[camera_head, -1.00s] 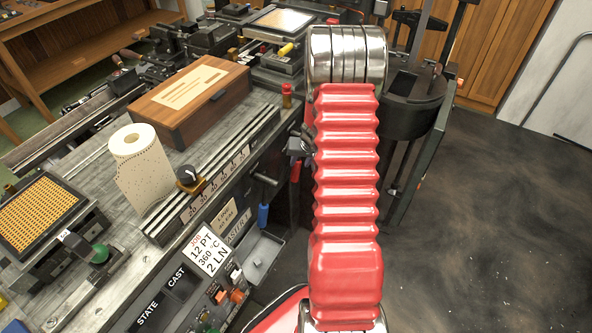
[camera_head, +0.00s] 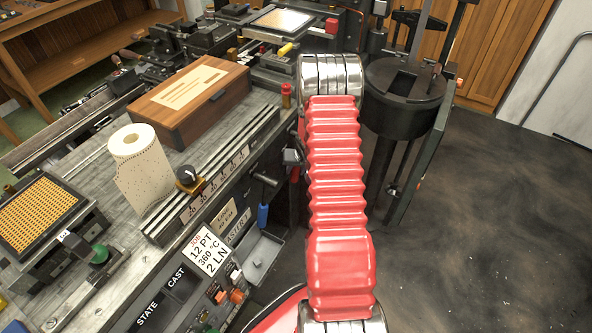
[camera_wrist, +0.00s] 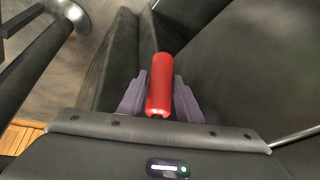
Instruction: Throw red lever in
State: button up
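In the wrist view a red lever handle (camera_wrist: 160,84), a rounded red cylinder, stands between the two grey-purple fingers of my gripper (camera_wrist: 160,92). One finger is on each side of it. A narrow gap seems to show on both sides, so the fingers look open around the handle and not pressed on it. The lever's shaft and pivot are hidden. In the head view my gripper is hidden behind my red ribbed arm. A small red piece (camera_head: 294,174) shows just left of my arm at the machine's side; I cannot tell if it is the same lever.
Dark machine panels (camera_wrist: 246,65) lie close around the handle in the wrist view. In the head view a black round pot (camera_head: 405,100) stands right of my arm. A blue handle (camera_head: 263,216) and a metal tray (camera_head: 262,255) are left of it. Open floor (camera_head: 490,230) lies right.

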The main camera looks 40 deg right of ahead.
jog(key=shift+c, duration=0.4)
grip_shut()
